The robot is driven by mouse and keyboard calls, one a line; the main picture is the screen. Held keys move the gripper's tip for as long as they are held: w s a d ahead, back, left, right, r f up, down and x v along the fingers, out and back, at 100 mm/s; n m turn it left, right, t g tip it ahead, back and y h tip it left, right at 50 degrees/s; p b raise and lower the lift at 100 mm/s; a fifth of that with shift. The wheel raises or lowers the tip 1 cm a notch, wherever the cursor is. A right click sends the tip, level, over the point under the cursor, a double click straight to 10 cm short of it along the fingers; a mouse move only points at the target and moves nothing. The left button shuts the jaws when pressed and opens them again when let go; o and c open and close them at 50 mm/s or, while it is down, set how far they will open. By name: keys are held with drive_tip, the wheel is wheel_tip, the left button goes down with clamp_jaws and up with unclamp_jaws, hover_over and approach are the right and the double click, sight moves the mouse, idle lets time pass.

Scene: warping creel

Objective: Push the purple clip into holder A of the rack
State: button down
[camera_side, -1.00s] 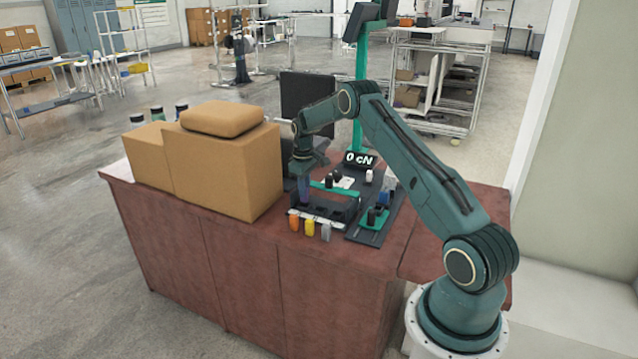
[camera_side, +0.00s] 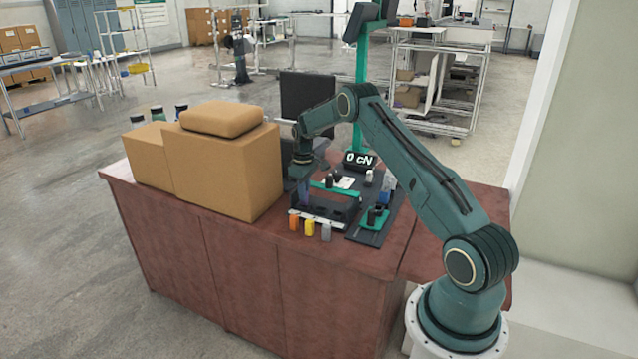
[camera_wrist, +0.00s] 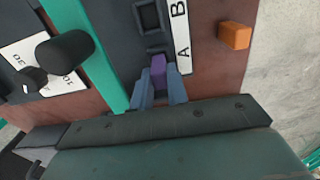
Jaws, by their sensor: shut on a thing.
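The purple clip (camera_wrist: 158,68) is between the blue fingers of my gripper (camera_wrist: 161,84), shut on it. In the wrist view the clip is at the A end of the dark rack (camera_wrist: 126,45), beside the white strip lettered A and B (camera_wrist: 182,50). Its lower end is hidden, so I cannot tell how far it sits in holder A. The empty square holder (camera_wrist: 149,17) near the letter B is clear of the gripper. In the side view my gripper (camera_side: 304,197) points down over the left end of the rack (camera_side: 333,211); the clip is not distinct there.
An orange clip (camera_wrist: 234,36) stands in front of the rack; yellow (camera_side: 310,229) and grey (camera_side: 326,232) ones stand beside it in the side view. Cardboard boxes (camera_side: 222,165) stand close left of my gripper. A display (camera_side: 359,159) reading 0 cN is behind the rack.

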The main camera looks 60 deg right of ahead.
drive_tip(key=shift+f, duration=0.6)
idle(0.8)
drive_tip(key=c, duration=1.1)
unclamp_jaws()
drive_tip(key=shift+o, duration=0.2)
drive_tip(key=shift+r, duration=3.5)
drive_tip(key=shift+r, duration=0.15)
wheel_tip(320, 180, up, 14)
drive_tip(key=shift+f, duration=0.2)
